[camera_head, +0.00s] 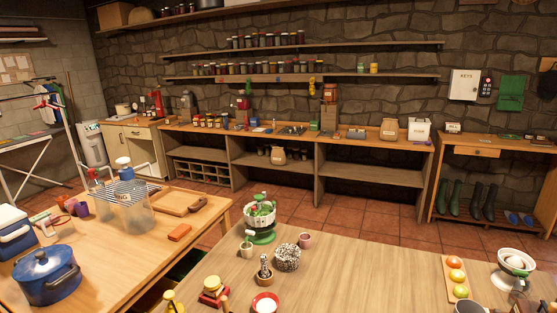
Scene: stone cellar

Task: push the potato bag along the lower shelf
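A small tan bag (278,155), which looks like the potato bag, stands upright on the lower shelf (253,160) of the long wooden workbench, in its middle bay. It is far off and small, so its label is not readable. A similar tan bag or jar (389,129) stands on the bench top farther right. The lower shelf continues into the right bay (375,174), which looks empty, beyond an upright divider. My gripper is not in view.
Two wooden tables stand between me and the bench. The near one (370,280) carries a green-and-white colander (260,218) and small items; the left one (150,228) holds a blue pot (47,275). Tiled floor (330,215) is open before the bench. Boots (474,199) stand at right.

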